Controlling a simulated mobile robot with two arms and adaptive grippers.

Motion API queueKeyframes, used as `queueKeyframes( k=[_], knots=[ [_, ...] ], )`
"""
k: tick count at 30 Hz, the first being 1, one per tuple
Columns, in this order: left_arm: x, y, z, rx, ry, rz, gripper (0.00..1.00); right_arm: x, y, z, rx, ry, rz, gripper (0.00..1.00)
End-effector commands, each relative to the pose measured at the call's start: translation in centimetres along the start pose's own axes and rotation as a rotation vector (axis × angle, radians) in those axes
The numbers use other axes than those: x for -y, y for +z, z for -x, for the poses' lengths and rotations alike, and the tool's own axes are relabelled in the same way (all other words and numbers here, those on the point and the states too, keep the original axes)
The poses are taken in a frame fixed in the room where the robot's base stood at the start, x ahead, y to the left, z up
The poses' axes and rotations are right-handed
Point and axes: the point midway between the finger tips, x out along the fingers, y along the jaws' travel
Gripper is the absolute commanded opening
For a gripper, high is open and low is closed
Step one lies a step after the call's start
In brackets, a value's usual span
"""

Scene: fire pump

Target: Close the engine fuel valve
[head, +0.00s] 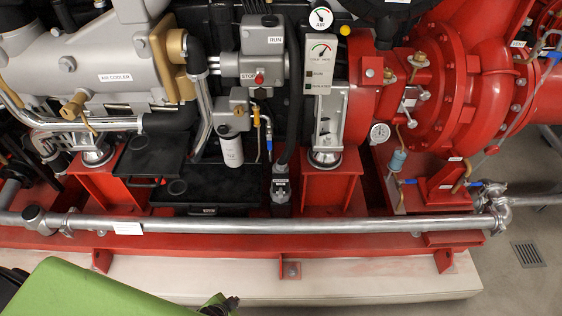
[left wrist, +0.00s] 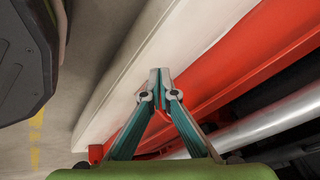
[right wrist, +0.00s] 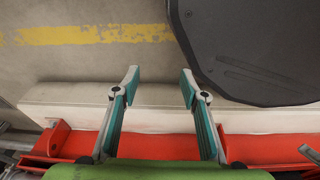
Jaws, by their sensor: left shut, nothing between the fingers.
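Small blue lever handles show in the head view: one (head: 269,138) stands upright on a brass fitting beside the white filter (head: 231,147), one (head: 408,181) sits low by the red pump, and another (head: 475,184) is near the pipe's right end. I cannot tell for sure which is the engine fuel valve; no label on them is readable. My left gripper (left wrist: 160,78) is shut and empty over the pale plinth edge. My right gripper (right wrist: 159,78) is open and empty above the plinth. Neither gripper touches a valve. The fingertips are not clear in the head view.
A long steel pipe (head: 300,224) runs across the front above the red base frame (head: 200,262) and pale plinth (head: 380,288). Black trays (head: 215,185) and a grey solenoid box (head: 262,65) crowd the engine.

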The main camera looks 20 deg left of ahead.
Motion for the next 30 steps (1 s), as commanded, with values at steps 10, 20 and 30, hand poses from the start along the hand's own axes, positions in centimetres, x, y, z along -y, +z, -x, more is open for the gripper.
queueKeyframes(
  k=[10, 20, 30],
  knots=[
    [9.2, -14.7, -1.0, -0.263, -0.226, -0.319, 0.00, -0.3, -8.4, 1.1, -0.096, 0.005, -0.009, 0.40],
    [15.9, -26.8, 5.1, -0.454, -0.522, -0.614, 0.00, -0.6, -13.7, 6.2, -0.185, 0.011, -0.016, 0.40],
    [19.5, -34.4, 15.2, -0.567, -0.858, -0.851, 0.00, -0.9, -15.4, 12.8, -0.268, 0.018, -0.021, 0.40]
  ],
)
